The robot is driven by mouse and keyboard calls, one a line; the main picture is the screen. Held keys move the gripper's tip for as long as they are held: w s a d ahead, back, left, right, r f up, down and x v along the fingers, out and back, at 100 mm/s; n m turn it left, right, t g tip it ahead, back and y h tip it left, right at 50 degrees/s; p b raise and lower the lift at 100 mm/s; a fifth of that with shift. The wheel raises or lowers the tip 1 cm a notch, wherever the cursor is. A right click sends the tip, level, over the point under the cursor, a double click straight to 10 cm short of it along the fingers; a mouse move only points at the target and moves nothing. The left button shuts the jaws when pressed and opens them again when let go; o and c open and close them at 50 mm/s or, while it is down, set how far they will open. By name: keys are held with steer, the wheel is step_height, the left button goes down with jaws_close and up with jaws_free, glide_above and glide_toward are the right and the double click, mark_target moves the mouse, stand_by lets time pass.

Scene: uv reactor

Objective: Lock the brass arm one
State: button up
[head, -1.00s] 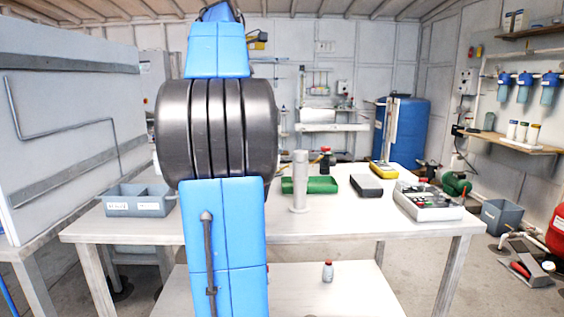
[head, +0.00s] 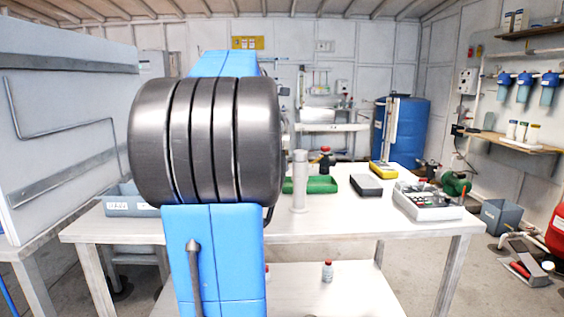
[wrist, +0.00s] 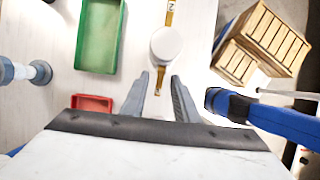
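In the wrist view, a narrow brass-coloured strip (wrist: 169,18) runs from the top edge down to a pale round disc (wrist: 166,45). A short brass-coloured piece shows below the disc, between my fingertips. A small white label on the strip bears a mark that looks like a 2. I see no arm clearly marked one. My gripper (wrist: 160,77) is open, its two grey fingers apart on either side of the short brass piece. I cannot tell whether they touch it. In the head view my own arm hides the gripper, and no brass arm can be made out.
In the wrist view, a green tray (wrist: 101,36) and red tray (wrist: 92,103) lie left, a wooden crate (wrist: 262,40) right. In the head view, a grey post (head: 299,182), a dark box (head: 367,186) and a control box (head: 428,200) stand on the white table (head: 340,222).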

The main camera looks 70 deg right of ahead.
steer(key=shift+s+f, duration=0.1)
steer(key=shift+f, duration=0.15)
jaws_close()
steer(key=shift+f+g+h, duration=0.15)
steer(key=shift+g+h, duration=0.25)
steer(key=shift+g, duration=0.3)
